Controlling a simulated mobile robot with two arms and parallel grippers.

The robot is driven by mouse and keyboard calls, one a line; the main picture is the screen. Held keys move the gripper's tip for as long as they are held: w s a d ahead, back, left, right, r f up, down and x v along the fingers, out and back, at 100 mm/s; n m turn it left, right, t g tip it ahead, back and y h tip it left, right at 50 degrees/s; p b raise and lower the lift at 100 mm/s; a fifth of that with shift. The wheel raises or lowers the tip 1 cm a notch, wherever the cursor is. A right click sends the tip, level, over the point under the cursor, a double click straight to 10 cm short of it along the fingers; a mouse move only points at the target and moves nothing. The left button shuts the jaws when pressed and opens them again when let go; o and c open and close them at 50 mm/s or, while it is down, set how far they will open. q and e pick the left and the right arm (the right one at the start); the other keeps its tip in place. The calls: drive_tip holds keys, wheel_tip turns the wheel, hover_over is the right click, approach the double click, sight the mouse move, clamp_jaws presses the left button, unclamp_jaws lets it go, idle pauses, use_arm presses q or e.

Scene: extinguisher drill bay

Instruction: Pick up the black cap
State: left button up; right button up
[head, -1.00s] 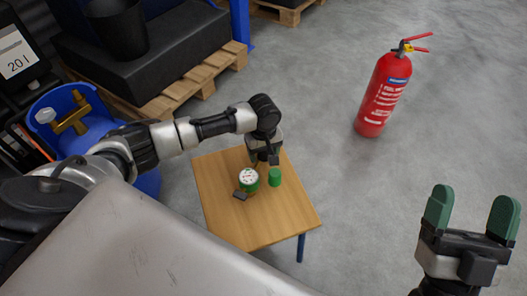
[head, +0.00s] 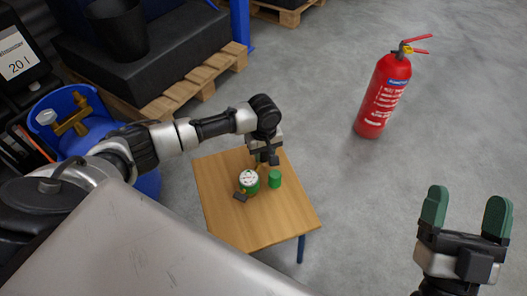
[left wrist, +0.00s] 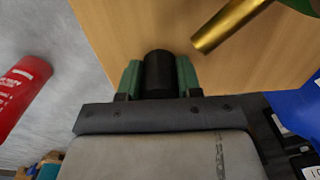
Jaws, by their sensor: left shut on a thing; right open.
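The black cap (left wrist: 159,74) is a short dark cylinder. In the left wrist view it sits between the two green fingers of my left gripper (left wrist: 158,80), which is shut on it. In the head view my left gripper (head: 267,157) is over the far part of the small wooden table (head: 245,230), and the cap cannot be made out there. Whether the cap touches the table top cannot be told. My right gripper (head: 466,215) is open and empty at the lower right, over the floor.
On the table, a green can with a white top (head: 249,180), a green cylinder (head: 275,179) and a dark flat piece (head: 240,197) stand close to my left gripper. A brass cylinder (left wrist: 231,24) lies near the cap. A red extinguisher (head: 383,95) stands on open floor.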

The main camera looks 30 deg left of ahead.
use_arm(q)
drive_tip(key=shift+r, duration=0.4)
wheel_tip(320, 180, up, 3)
drive_tip(key=shift+p, duration=1)
drive_tip(key=d+r+p, duration=0.1)
drive_tip(key=s+d+r, duration=0.1)
drive_tip(key=d, duration=0.1)
drive_tip(key=shift+s+d+p, duration=0.2)
drive_tip(key=shift+d+p, duration=0.05)
drive_tip(key=shift+p, duration=0.1)
use_arm(e)
wheel_tip(320, 180, down, 10)
drive_tip(key=w+d+g+h, duration=0.2)
drive_tip(key=g+h, duration=0.1)
drive_tip(key=g, duration=0.7)
use_arm(q)
drive_tip(key=s+d+r+p, duration=0.3)
drive_tip(key=d+r, duration=0.1)
drive_tip(key=d, duration=0.3)
drive_tip(key=shift+d+r, duration=0.15)
drive_tip(key=shift+r, duration=0.2)
use_arm(e)
drive_tip(key=s+d+f+g+h, duration=0.2)
drive_tip(key=s+d+f+g, duration=0.1)
drive_tip(key=s+f+g, duration=0.4)
drive_tip(key=shift+s+f+m+g+h, duration=0.25)
drive_tip(key=shift+s+m+g+h, duration=0.15)
drive_tip(key=shift+s+g, duration=0.55)
drive_tip(key=shift+d, duration=0.1)
